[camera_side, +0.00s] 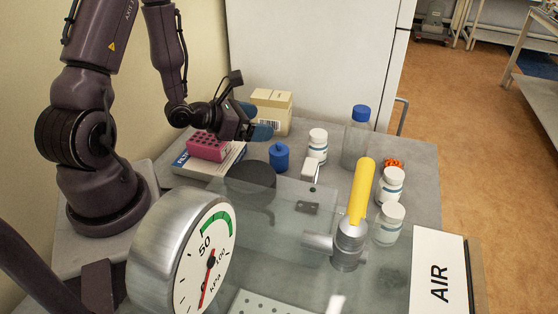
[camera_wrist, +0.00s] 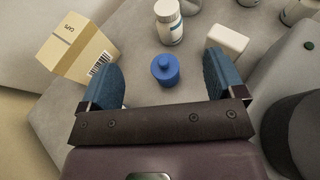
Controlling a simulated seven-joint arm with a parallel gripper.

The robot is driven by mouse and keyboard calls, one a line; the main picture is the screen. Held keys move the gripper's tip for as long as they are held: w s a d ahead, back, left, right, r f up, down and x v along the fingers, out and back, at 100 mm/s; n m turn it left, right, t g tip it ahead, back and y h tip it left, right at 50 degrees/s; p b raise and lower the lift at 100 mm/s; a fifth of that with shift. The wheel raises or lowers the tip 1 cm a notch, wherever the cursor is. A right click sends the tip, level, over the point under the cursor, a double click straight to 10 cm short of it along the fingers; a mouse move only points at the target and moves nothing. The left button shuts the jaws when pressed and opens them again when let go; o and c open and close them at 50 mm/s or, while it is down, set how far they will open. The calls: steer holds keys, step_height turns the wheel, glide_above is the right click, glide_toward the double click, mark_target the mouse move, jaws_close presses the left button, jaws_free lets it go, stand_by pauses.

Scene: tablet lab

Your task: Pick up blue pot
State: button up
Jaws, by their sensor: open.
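The blue pot (camera_side: 279,156) is a small round container with a narrower top, standing upright on the grey table in the side view. In the wrist view the blue pot (camera_wrist: 165,70) lies between my two blue fingertips, with clear gaps on both sides. My gripper (camera_side: 262,131) is open and empty. In the side view it is above and to the left of the pot. In the wrist view my gripper (camera_wrist: 167,80) has its fingers spread wide. Nothing hides the pot in the wrist view.
A cardboard box (camera_wrist: 78,48) is close to my left finger. A white bottle (camera_wrist: 168,22) stands beyond the pot, and a white block (camera_wrist: 228,40) lies by my right finger. A pink rack (camera_side: 208,146), a pressure gauge (camera_side: 205,255) and a yellow-handled valve (camera_side: 360,190) are also here.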

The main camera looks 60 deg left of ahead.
mark_target(272, 151)
steer(key=f, duration=0.8)
steer(key=shift+s+a+f, duration=0.1)
steer(key=shift+s+a, duration=0.05)
steer(key=shift+a, duration=0.1)
steer(key=shift+x, duration=3.9)
steer(key=shift+s+a+f, duration=0.1)
steer(key=c, duration=1)
